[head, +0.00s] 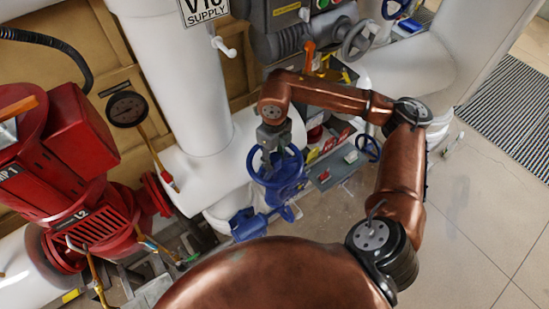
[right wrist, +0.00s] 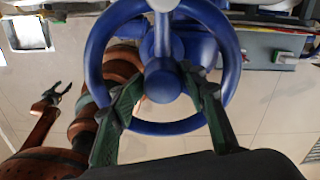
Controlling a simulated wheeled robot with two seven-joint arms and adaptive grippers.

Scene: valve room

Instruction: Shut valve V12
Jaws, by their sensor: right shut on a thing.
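A blue handwheel (head: 293,178) sits on a blue valve body (head: 246,224) below the white pipework in the head view. My right gripper (head: 270,152) reaches down to it from above. In the right wrist view the handwheel rim (right wrist: 94,62) fills the top middle. The fingers of my right gripper (right wrist: 163,80) lie on both sides of its round hub (right wrist: 163,82), shut on the wheel. No V12 label is readable. My left gripper (right wrist: 60,90) shows small at the left of the right wrist view, its fingers apart and empty. It is outside the head view.
A sign ending in "SUPPLY" (head: 204,10) hangs on a white pipe (head: 180,80). A grey handwheel (head: 360,40) and another blue handwheel (head: 368,148) are at right. The tiled floor (head: 475,220) is open at right.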

